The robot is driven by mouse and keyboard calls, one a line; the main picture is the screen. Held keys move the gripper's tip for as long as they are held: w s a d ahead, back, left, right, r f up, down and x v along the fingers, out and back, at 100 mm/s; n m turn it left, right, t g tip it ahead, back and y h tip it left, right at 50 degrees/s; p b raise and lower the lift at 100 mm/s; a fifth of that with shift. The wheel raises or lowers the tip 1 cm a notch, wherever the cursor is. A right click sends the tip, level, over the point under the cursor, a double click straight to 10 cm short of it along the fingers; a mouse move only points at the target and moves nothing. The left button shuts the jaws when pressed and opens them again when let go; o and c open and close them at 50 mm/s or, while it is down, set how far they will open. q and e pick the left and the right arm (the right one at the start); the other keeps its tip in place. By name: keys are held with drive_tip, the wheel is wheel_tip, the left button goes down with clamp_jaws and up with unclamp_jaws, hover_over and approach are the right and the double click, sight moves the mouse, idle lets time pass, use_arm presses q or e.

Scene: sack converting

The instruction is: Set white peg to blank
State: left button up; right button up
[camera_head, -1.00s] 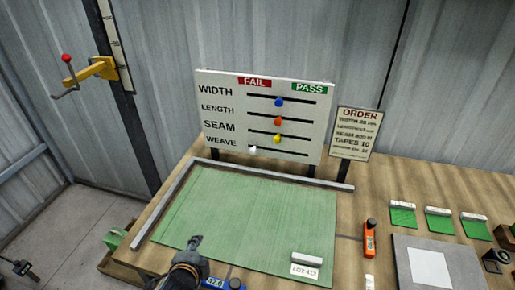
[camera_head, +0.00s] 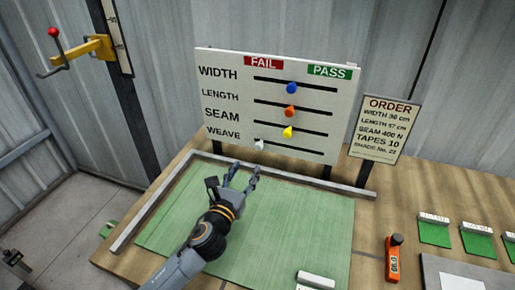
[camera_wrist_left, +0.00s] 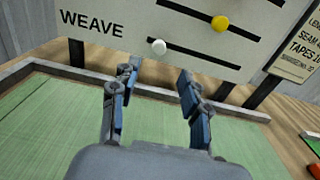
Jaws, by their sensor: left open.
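The white peg (camera_head: 259,144) sits at the left end of the WEAVE slot on the white board (camera_head: 222,58), under the FAIL side. In the left wrist view the white peg (camera_wrist_left: 158,47) shows just beyond my fingertips, a little above the gap between them. My left gripper (camera_head: 243,171) is open and empty, over the green mat, below and in front of the peg. It also shows in the left wrist view (camera_wrist_left: 158,72), fingers apart and not touching the peg. My right gripper is not in view.
Blue (camera_head: 292,88), orange (camera_head: 290,112) and yellow (camera_head: 288,132) pegs sit mid-slot above. A raised grey strip (camera_head: 290,176) edges the green mat (camera_head: 310,225) below the board. The order sign (camera_head: 384,128) stands to the right. An orange device (camera_head: 394,258) lies further right.

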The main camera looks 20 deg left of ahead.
sight(258, 147)
use_arm(q)
drive_tip(key=w, duration=0.9)
drive_tip(key=shift+w+d+f+p, duration=0.1)
drive_tip(key=shift+w+d+p, duration=0.05)
drive_tip(key=shift+w+p, duration=0.2)
drive_tip(key=shift+w, duration=0.45)
drive_tip(key=shift+c, duration=0.9)
clamp_jaws()
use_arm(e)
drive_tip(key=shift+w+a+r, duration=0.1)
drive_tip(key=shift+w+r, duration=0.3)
